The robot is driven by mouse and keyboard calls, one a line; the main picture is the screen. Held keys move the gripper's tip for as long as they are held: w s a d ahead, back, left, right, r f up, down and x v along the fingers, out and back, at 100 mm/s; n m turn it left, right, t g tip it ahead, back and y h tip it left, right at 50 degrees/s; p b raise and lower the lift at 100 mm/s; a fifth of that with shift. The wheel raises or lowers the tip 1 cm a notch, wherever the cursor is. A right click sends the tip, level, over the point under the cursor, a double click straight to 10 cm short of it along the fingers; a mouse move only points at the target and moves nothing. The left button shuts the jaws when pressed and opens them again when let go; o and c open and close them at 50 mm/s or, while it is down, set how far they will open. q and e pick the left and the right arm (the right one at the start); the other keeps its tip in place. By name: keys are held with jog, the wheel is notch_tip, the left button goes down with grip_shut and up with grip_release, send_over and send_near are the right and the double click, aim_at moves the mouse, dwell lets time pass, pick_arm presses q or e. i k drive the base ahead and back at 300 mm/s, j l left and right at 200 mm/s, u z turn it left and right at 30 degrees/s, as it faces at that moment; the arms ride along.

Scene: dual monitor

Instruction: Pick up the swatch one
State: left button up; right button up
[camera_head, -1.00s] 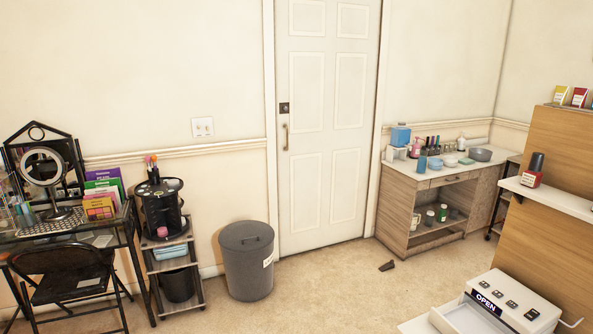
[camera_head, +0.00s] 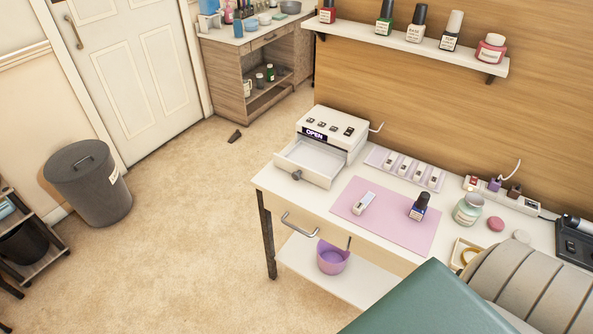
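Neither of my grippers is in view. I cannot tell for sure which thing is the swatch one. A pale lilac tray (camera_head: 377,157) with several small dark-and-white pieces lies at the back of the white table (camera_head: 272,180). On the pink mat (camera_head: 385,228) lie a small white item (camera_head: 364,203) and, to its right, a dark-capped blue polish bottle (camera_head: 420,207). A white strip (camera_head: 525,204) holding a few coloured pieces lies farther right against the wooden panel.
A white OPEN box (camera_head: 335,126) has its drawer (camera_head: 306,161) pulled out. A wall shelf (camera_head: 418,42) holds several bottles. A green padded surface (camera_head: 430,303) and grey rounded segments (camera_head: 535,285) cover the lower right.

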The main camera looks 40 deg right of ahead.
aim_at(358, 208)
jog(key=z, duration=1.65)
